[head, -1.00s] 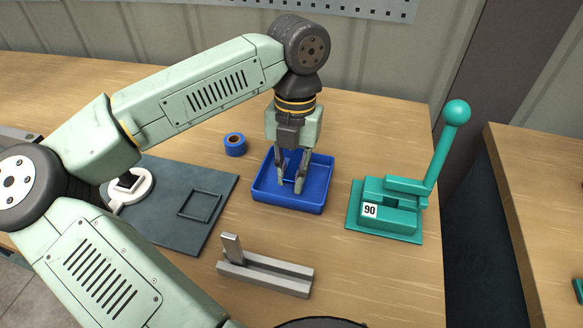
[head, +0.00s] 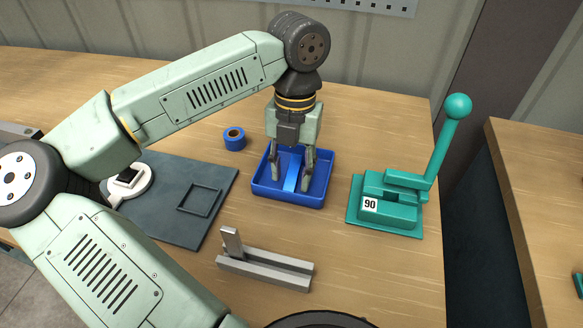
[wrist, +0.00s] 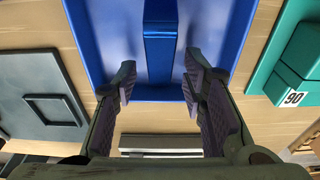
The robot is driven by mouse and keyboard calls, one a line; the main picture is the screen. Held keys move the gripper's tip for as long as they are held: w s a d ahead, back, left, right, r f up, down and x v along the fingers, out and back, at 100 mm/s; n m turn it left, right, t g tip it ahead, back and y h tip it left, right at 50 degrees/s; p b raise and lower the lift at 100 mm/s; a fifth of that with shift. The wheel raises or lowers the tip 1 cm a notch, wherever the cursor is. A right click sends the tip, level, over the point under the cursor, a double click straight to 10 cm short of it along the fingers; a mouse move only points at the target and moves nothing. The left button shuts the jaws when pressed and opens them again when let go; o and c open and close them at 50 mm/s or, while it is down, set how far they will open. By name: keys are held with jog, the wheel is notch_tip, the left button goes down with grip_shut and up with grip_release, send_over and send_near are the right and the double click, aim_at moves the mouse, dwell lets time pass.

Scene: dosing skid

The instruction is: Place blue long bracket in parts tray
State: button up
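The blue long bracket (head: 292,172) lies inside the blue parts tray (head: 263,191), running along the tray's middle. In the wrist view the bracket (wrist: 160,45) shows as a long blue strip in the tray (wrist: 90,45), its near end close to the tray's near wall. My gripper (head: 291,181) is down at the tray with its fingers spread, one on each side of the bracket. In the wrist view there is a clear gap between each fingertip of my gripper (wrist: 157,82) and the bracket. Part of the bracket is hidden behind my gripper in the head view.
A teal lever press marked 90 (head: 390,205) stands right of the tray. A blue tape roll (head: 235,139) sits behind and left. A dark mat (head: 165,215) with a square frame (head: 199,200) lies left. A grey metal channel fixture (head: 265,268) stands in front.

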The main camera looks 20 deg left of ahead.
jog(key=shift+r, duration=0.1)
jog(key=shift+r+p, duration=0.2)
jog(key=shift+p, duration=0.15)
notch_tip(320, 180, up, 12)
jog(key=w+b, duration=0.1)
jog(key=shift+w+f+b, duration=0.15)
jog(key=shift+w+b, duration=0.05)
jog(key=shift+b, duration=0.2)
